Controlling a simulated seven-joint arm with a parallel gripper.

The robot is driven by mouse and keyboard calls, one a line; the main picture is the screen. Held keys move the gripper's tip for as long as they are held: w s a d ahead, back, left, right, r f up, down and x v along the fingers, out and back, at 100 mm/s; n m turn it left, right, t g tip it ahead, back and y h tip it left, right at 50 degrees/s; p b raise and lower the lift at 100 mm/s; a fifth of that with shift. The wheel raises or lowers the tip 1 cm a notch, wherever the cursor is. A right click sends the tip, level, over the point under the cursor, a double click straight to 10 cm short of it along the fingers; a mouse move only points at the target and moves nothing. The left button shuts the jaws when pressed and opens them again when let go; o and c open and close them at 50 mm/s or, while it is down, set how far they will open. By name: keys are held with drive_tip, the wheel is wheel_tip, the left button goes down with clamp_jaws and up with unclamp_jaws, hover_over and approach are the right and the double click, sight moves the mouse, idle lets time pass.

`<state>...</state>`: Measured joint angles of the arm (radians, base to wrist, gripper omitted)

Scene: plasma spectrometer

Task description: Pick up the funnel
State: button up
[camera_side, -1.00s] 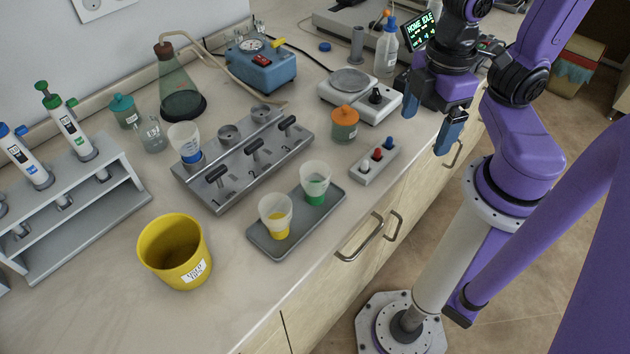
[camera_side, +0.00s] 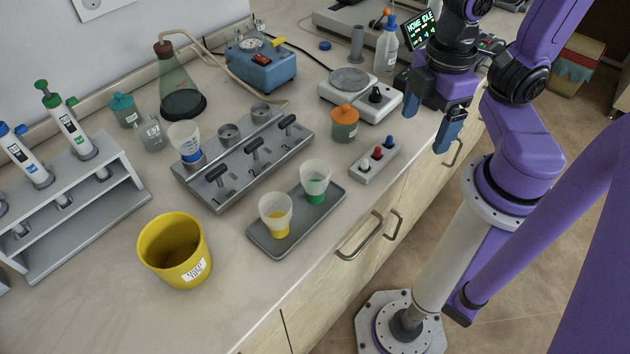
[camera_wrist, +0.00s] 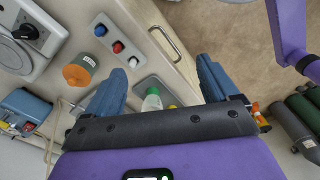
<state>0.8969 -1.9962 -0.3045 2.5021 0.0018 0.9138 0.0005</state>
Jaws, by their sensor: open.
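Three translucent funnel-like cups show in the side view. One with a blue base (camera_side: 184,138) stands at the left end of the metal manifold (camera_side: 207,192). One with a yellow base (camera_side: 275,211) and one with a green base (camera_side: 315,178) stand upright on the grey tray (camera_side: 287,245). The green one also shows in the wrist view (camera_wrist: 152,98), with a bit of the yellow one (camera_wrist: 172,106) beside it. My gripper (camera_side: 425,132) is open and empty, above the bench's front edge, right of the cups and apart from them. Its two blue fingers (camera_wrist: 160,65) are spread in the wrist view.
A yellow bin (camera_side: 160,270) stands at the front left, near a pipette rack (camera_side: 85,195). A flask (camera_side: 177,85) stands behind. The bench front is clear.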

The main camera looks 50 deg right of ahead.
drive_tip(key=m+g+y, duration=0.1)
drive_tip(key=m+y, duration=1.2)
drive_tip(key=m, duration=1.7)
approach(306, 187)
drive_tip(key=shift+s+a+f, duration=0.15)
drive_tip(key=shift+a+f, duration=0.8)
drive_tip(key=shift+a, duration=0.15)
drive_tip(key=shift+r+x, duration=0.15)
drive_tip(key=shift+x, duration=1.4)
drive_tip(key=shift+r+x, duration=0.15)
drive_tip(key=shift+x, duration=1.35)
drive_tip(key=shift+a, duration=0.15)
